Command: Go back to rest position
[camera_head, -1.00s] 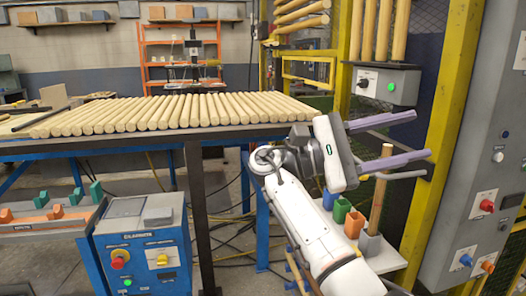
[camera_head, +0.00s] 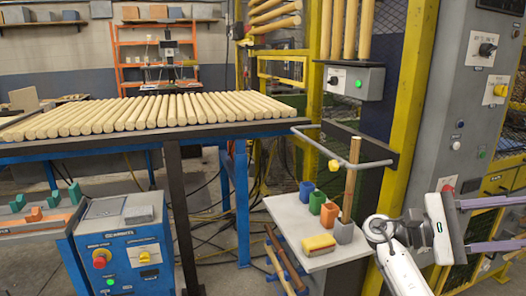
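My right gripper (camera_head: 492,223) is at the right edge of the view, beside the grey control cabinet. Its two purple fingers point right and stand wide apart, with nothing seen between them. The finger ends run to the picture's edge. My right arm comes up from the bottom right, just right of the small light shelf (camera_head: 284,214). My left gripper is not in view.
A table with wooden rods (camera_head: 150,112) and a blue control box (camera_head: 127,245) stand left. The grey cabinet (camera_head: 465,120) is close.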

